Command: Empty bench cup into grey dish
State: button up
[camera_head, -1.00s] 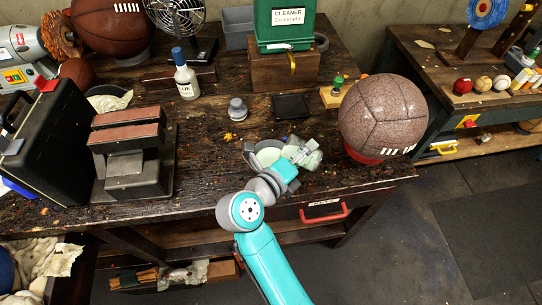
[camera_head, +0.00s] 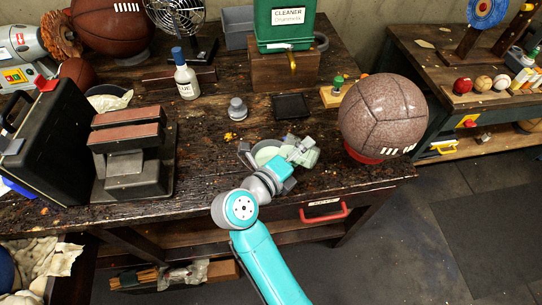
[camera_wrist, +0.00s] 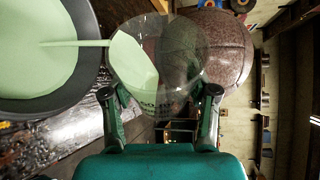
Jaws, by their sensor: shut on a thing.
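My gripper (camera_wrist: 160,93) is shut on a clear cup (camera_wrist: 188,62), with one finger on each side of it. The cup is tilted well over, its mouth toward the grey dish (camera_wrist: 88,78). Pale green liquid (camera_wrist: 133,66) lies along the cup's lower side. A thin green stream runs from the cup's mouth into the dish, where a green pool (camera_wrist: 40,65) covers much of the bottom. In the head view the dish (camera_head: 244,149) stands near the bench's front edge, just left of my gripper (camera_head: 298,152), which partly hides the cup (camera_head: 309,158).
A large brown leather ball (camera_head: 383,113) on a red stand is close right of the cup. A small grey jar (camera_head: 237,109) and a dark square pad (camera_head: 290,106) lie behind. A black press-like block (camera_head: 130,160) stands left. Bench between block and dish is mostly clear.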

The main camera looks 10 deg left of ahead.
jog(key=shift+w+a+r+n, duration=0.1)
jog(key=shift+a+r+n, duration=0.15)
jog(key=shift+a+n, duration=0.2)
dwell(0.7)
jog(key=shift+a+r+n+h+p, duration=0.25)
jog(key=shift+r+n+h+p, duration=0.2)
jog(key=shift+n+h, duration=0.1)
dwell(1.3)
jog(key=shift+a+f+n, duration=0.1)
jog(key=shift+f+n, duration=0.1)
jog(key=shift+n, duration=0.1)
dwell(0.4)
